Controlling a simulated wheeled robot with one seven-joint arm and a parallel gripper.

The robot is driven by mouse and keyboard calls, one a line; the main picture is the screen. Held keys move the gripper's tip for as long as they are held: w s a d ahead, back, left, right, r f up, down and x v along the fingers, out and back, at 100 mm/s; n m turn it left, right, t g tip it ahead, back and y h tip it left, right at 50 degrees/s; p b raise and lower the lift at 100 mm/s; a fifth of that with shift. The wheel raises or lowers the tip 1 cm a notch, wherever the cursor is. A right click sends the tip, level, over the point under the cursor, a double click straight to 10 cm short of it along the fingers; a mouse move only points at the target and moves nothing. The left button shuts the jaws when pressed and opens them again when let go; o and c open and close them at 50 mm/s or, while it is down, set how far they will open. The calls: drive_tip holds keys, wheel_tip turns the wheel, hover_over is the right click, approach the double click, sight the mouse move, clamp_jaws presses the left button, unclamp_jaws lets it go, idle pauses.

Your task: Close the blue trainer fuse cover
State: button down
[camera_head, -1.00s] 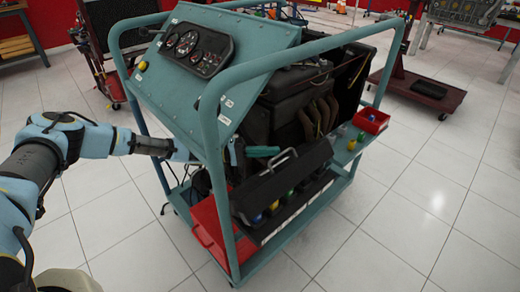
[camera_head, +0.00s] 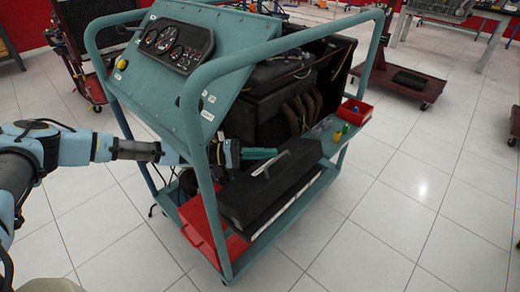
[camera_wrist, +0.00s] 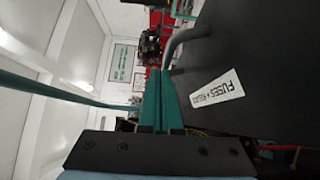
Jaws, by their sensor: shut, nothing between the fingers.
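The blue trainer (camera_head: 216,50) is a blue-green tube frame with a sloped gauge panel. Its black fuse cover (camera_head: 262,198) is swung down over the fuse box, and the coloured fuses are hidden. I cannot tell whether it is fully seated. A grey handle (camera_head: 270,163) stands on the cover. My gripper (camera_head: 274,153), with green fingers, is shut and empty, just above and behind the cover near its handle. In the wrist view, the shut fingers (camera_wrist: 161,74) lie beside the handle (camera_wrist: 188,40) and the dark cover (camera_wrist: 270,50) with its white fuse label (camera_wrist: 216,90). Contact is unclear.
My arm passes the trainer's near-left upright post (camera_head: 196,150). A red tray (camera_head: 205,225) lies on the lower shelf. A small red bin (camera_head: 354,111) and green and yellow caps (camera_head: 341,131) sit at the right. Tiled floor is clear in front and right.

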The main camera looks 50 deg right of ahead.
sight(279, 171)
drive_tip(key=s, duration=0.2)
drive_tip(key=s+f+b, duration=0.1)
drive_tip(key=s, duration=0.1)
drive_tip(key=shift+a+f, duration=0.1)
drive_tip(key=shift+f, duration=0.05)
drive_tip(key=shift+s+f+m+t+y, duration=0.4)
drive_tip(key=shift+s+m+t, duration=0.1)
drive_tip(key=shift+m, duration=0.1)
drive_tip(key=shift+s, duration=0.1)
drive_tip(key=shift+a, duration=0.1)
